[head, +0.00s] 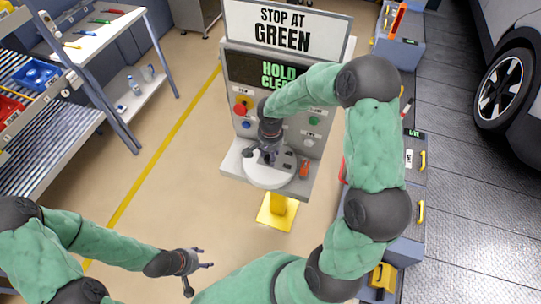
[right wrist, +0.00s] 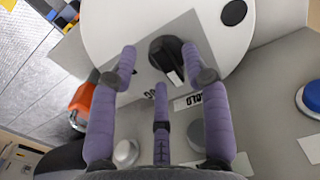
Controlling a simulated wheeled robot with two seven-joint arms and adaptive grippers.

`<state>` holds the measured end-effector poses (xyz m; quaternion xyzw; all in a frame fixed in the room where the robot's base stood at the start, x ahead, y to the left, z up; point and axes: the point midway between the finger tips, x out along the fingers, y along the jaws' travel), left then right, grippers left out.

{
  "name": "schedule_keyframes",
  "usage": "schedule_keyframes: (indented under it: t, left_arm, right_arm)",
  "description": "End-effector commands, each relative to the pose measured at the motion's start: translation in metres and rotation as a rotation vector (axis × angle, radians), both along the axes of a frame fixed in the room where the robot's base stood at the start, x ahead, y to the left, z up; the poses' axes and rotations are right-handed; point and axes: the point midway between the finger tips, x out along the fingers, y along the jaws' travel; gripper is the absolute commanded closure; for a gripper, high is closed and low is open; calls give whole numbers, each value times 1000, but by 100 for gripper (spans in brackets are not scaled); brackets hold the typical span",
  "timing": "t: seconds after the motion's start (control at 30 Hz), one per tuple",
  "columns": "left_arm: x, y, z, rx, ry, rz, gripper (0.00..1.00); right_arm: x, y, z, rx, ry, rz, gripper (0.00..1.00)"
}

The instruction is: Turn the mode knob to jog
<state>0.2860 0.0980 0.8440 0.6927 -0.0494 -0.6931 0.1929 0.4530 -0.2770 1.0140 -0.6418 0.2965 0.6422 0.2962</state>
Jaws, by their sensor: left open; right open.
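The black mode knob (right wrist: 175,58) shows in the right wrist view on a grey plate over a round white disc (right wrist: 105,25). My right gripper (right wrist: 159,66) is open, its purple fingers around and above the knob; the right fingertip looks close to it. I cannot tell if they touch. Printed labels (right wrist: 208,98) beside the knob are partly hidden by a finger. In the head view my right gripper (head: 268,152) is over the console's shelf and hides the knob. My left gripper (head: 190,268) is open and empty over the floor at lower left.
A red-orange item (head: 305,168) is at the shelf's right. A workbench (head: 95,40) and rack stand left, a car (head: 510,90) right. Floor between is clear.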

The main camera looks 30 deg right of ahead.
Motion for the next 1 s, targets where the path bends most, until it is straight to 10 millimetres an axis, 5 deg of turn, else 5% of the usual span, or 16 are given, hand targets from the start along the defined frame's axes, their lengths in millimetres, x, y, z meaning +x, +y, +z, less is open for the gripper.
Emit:
schedule_keyframes:
  t: [0.43,0.6,1.0]
  left_arm:
    - [0,0,-1,0,0,0,46]
    - [0,0,-1,0,0,0,46]
    - [0,0,-7,0,0,0,46]
  right_arm:
    - [0,0,-10,0,-1,1,52]
    - [0,0,-10,0,-1,1,100]
    - [5,9,-11,1,-3,-14,100]
